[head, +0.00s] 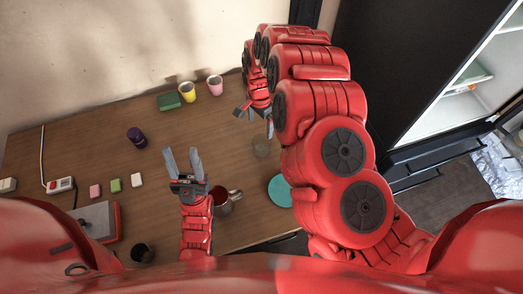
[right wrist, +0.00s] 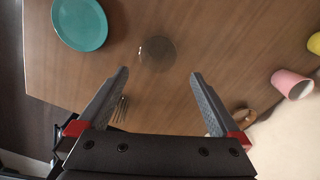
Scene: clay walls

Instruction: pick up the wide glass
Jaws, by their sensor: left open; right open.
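The wide glass, a clear, greyish round vessel (head: 261,147), stands on the wooden table left of my right arm. It also shows in the right wrist view (right wrist: 157,53), just beyond the fingertips and roughly centred between them. My right gripper (head: 254,119) is open and empty, partly hidden by its own arm in the head view. In the right wrist view its jaws (right wrist: 160,74) are spread apart, with no contact on the glass visible. My left gripper (head: 182,153) is open and empty, left of the glass and above the table.
A fork (right wrist: 121,108) lies by the right gripper's left finger. Yellow (head: 187,92) and pink (head: 215,86) cups stand near the wall. The table's middle is mostly clear.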

